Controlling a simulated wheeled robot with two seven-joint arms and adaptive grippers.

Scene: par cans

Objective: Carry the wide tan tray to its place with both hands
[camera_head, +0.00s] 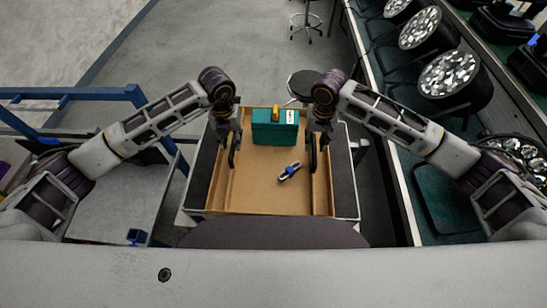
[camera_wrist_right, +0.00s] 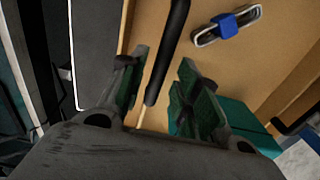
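The wide tan tray (camera_head: 265,200) sits on a dark-topped cart in the middle of the head view; its tan floor also fills the upper right wrist view (camera_wrist_right: 200,65). A dark upright handle stands at its left side (camera_head: 232,152) and at its right side (camera_head: 312,155). My left gripper (camera_head: 236,133) is at the left handle; its fingers are too small to tell. My right gripper (camera_head: 314,130) is at the right handle. In the right wrist view its fingers (camera_wrist_right: 162,70) are apart, with the handle (camera_wrist_right: 168,50) between them and gaps showing.
A teal case (camera_head: 275,132) with a yellow handle stands at the tray's far end. A blue and silver clip (camera_head: 289,172) lies on its floor. A bench with par cans (camera_head: 449,75) runs along the right. A blue-framed grey table (camera_head: 110,205) is left. A round stool (camera_head: 303,83) stands behind the tray.

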